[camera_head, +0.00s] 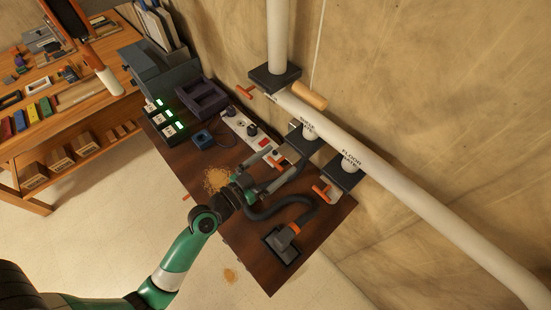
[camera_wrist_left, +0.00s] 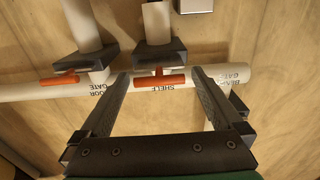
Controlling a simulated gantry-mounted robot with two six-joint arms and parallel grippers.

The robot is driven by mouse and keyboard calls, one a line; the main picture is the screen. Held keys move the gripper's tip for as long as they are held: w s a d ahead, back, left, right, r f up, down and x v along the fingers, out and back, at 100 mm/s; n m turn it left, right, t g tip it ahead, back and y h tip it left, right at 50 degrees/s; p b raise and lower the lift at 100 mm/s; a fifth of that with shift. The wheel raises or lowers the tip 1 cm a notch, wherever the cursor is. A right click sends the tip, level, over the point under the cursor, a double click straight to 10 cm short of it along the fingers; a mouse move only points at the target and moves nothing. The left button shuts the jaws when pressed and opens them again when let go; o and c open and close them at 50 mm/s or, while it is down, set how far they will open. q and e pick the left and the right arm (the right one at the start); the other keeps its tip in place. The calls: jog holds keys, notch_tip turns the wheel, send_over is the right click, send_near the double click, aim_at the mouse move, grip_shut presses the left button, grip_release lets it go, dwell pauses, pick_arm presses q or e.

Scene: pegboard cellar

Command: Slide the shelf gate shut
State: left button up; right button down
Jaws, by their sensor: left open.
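The shelf gate is a dark block on the white pipe, with an orange T-handle (camera_wrist_left: 160,80) and a "SHELF" label below it in the left wrist view. In the head view, the shelf gate (camera_head: 304,139) sits at the middle branch, and its orange handle (camera_head: 276,158) sticks out toward my left gripper. My left gripper (camera_head: 283,164) is open and empty. In the left wrist view its two fingers (camera_wrist_left: 162,88) stand on either side of the shelf handle, apart from it. Contact with the gate cannot be told. My right gripper is not in view.
The floor gate (camera_head: 343,176) and its orange handle (camera_head: 323,190) are close beside. The third gate (camera_head: 274,77) is farther up the pipe (camera_head: 420,205). A dark hose (camera_head: 280,204) and a power strip (camera_head: 245,132) lie on the brown bench (camera_head: 189,155).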

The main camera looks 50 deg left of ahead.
pick_arm(q)
jog(key=shift+w, duration=0.1)
jog(key=shift+c, duration=0.2)
grip_shut()
